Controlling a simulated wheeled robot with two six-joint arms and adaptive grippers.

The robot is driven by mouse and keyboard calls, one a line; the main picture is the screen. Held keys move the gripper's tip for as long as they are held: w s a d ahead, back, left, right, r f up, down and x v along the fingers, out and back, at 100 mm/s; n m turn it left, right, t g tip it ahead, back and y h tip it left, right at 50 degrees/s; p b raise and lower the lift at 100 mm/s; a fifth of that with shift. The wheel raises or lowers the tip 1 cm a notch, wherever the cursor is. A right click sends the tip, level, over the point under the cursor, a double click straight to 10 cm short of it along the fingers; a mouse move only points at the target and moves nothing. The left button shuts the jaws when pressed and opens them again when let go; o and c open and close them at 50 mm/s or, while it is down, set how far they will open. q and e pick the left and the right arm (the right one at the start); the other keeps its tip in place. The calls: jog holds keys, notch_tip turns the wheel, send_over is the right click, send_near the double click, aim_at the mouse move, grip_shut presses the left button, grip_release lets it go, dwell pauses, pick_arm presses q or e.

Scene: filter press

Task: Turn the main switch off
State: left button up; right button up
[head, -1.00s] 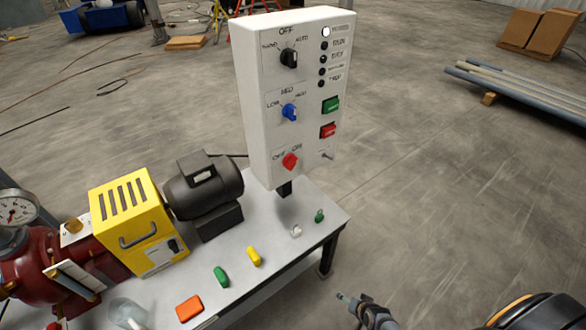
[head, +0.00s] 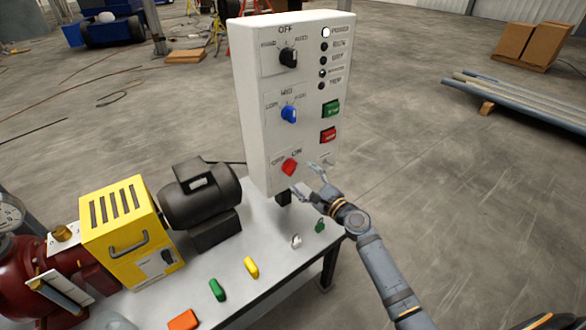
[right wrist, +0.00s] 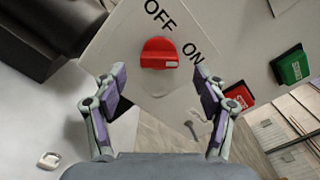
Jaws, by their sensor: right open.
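The main switch (head: 289,167) is a red knob low on the front of the white control panel (head: 256,165), under OFF and ON labels. In the head view it leans toward the ON label. In the right wrist view the red knob (right wrist: 158,50) is just ahead, between and beyond my fingers. My right gripper (head: 309,178) is open and empty, a little right of and below the knob, apart from it. The right wrist view shows its two spread fingers (right wrist: 158,88). My left gripper is not in view.
A green button (head: 331,108), a red button (head: 328,135), a blue selector (head: 289,115) and a black selector (head: 288,57) are on the panel. The table (head: 262,225) below holds a black motor (head: 200,195), a yellow guard (head: 125,225) and small coloured items.

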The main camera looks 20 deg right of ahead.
aim_at(294, 170)
jog(key=x, duration=0.5)
jog(key=shift+w+a, duration=0.1)
jog(key=shift+w, duration=0.1)
jog(key=shift+f, duration=0.1)
jog(key=c, duration=1.2)
jog(key=shift+o, duration=0.2)
